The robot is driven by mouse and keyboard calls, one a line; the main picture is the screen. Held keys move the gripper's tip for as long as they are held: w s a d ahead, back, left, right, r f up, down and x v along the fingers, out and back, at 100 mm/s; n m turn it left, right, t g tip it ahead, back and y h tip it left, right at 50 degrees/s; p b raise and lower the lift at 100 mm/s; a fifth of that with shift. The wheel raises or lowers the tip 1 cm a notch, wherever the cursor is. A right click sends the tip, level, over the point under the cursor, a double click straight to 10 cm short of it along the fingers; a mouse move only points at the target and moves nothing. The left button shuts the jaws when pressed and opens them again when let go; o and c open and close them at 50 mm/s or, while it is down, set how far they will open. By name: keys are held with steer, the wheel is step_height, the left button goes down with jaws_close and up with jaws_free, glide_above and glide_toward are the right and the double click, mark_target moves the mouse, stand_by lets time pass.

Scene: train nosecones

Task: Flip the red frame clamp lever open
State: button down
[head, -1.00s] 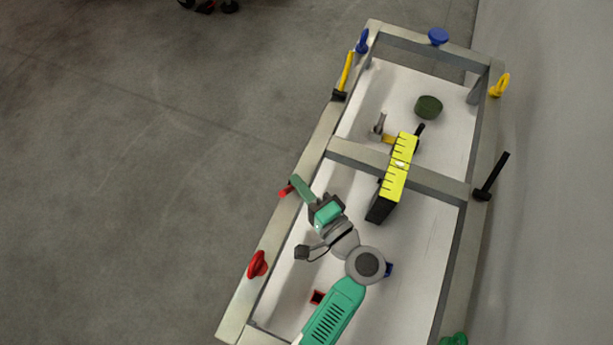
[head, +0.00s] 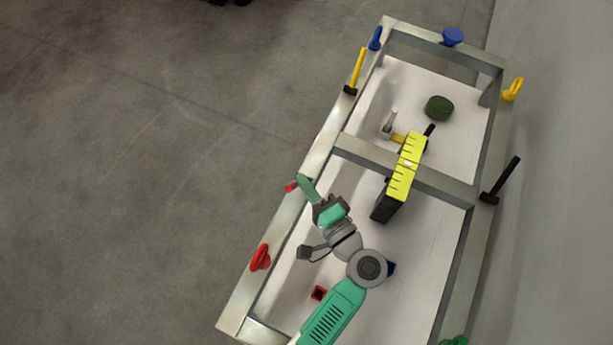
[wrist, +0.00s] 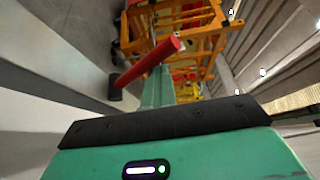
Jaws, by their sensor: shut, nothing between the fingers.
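The red clamp lever (head: 291,187) is on the left rail of the metal frame, mostly hidden by my gripper in the head view. In the wrist view it is a red bar (wrist: 146,63) with a black base (wrist: 115,88), extending up and right past the green fingers. My gripper (head: 303,180) is at this lever, its fingers shut with nothing between them. In the wrist view the fingertips (wrist: 157,78) are close beside or behind the bar; I cannot tell whether they touch it.
A red hook-shaped part (head: 260,257) sits lower on the same rail. A yellow lever (head: 357,70) is farther up it, and a black lever (head: 503,178) is on the right rail. A yellow-and-black box (head: 405,168) crosses the middle bar.

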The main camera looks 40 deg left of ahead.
steer(key=v, duration=0.7)
steer(key=shift+d, duration=0.4)
steer(key=shift+s, duration=0.1)
steer(key=w+d+r+n+t+h, duration=0.2)
steer(key=w+r+t+h, duration=0.4)
steer(key=r, duration=0.7)
steer(key=w+d+r+n+t+h, duration=0.25)
steer(key=w+r, duration=0.55)
steer(key=r, duration=0.5)
steer(key=s+d+r+t+h, duration=0.2)
steer(key=s+r+t+h, duration=0.15)
steer(key=r, duration=0.55)
steer(key=s+d+r+t+h, duration=0.2)
steer(key=s+r+t, duration=0.2)
steer(key=r, duration=0.5)
steer(key=s+d+r+t+h, duration=0.2)
steer(key=s+r+t+h, duration=0.15)
steer(key=r, duration=0.45)
step_height(320, 180, up, 19)
steer(key=m+p, duration=0.1)
steer(key=p, duration=1.7)
steer(key=shift+y+p, duration=0.35)
steer(key=shift+s+f+g, duration=0.15)
steer(key=shift+f+g, duration=0.05)
steer(key=shift+g, duration=0.15)
